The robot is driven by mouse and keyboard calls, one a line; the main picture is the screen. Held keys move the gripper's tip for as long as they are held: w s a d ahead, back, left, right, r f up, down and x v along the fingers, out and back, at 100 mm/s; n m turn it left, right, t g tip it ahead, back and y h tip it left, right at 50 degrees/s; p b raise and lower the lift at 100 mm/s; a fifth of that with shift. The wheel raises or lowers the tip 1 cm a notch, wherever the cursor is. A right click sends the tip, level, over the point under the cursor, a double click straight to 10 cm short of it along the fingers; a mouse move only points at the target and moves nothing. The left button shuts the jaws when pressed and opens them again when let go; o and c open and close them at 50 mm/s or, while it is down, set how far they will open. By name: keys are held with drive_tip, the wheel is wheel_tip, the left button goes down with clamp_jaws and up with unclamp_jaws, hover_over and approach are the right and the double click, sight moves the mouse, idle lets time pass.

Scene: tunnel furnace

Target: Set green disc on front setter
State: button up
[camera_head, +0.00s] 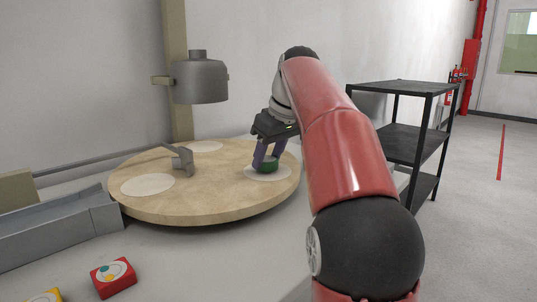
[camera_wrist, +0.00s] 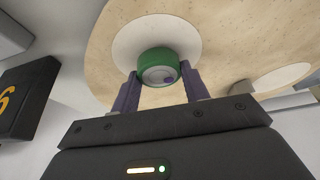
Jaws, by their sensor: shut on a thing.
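The green disc (camera_head: 267,165) is between the purple fingers of my gripper (camera_head: 264,157), at the right front part of the round wooden turntable. In the wrist view the green disc (camera_wrist: 158,67) shows its green rim and a grey face, with one finger on each side, and my gripper (camera_wrist: 158,88) is shut on it. A white round setter (camera_head: 262,174) lies under the disc. The setter also shows behind the disc in the wrist view (camera_wrist: 130,45). I cannot tell whether the disc touches the setter.
The wooden turntable (camera_head: 200,207) carries other white setters at its left (camera_head: 147,185) and back (camera_head: 206,147). A grey bracket (camera_head: 182,160) stands near its middle, below a grey hanging cylinder (camera_head: 201,82). A grey trough (camera_head: 55,232), a red block (camera_head: 113,278) and a black shelf (camera_head: 403,88) are around it.

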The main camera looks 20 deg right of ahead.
drive_tip(key=shift+f, duration=0.35)
idle(0.3)
drive_tip(key=o, duration=1.1)
drive_tip(key=shift+p+v, duration=1.05)
drive_tip(key=shift+v, duration=2.85)
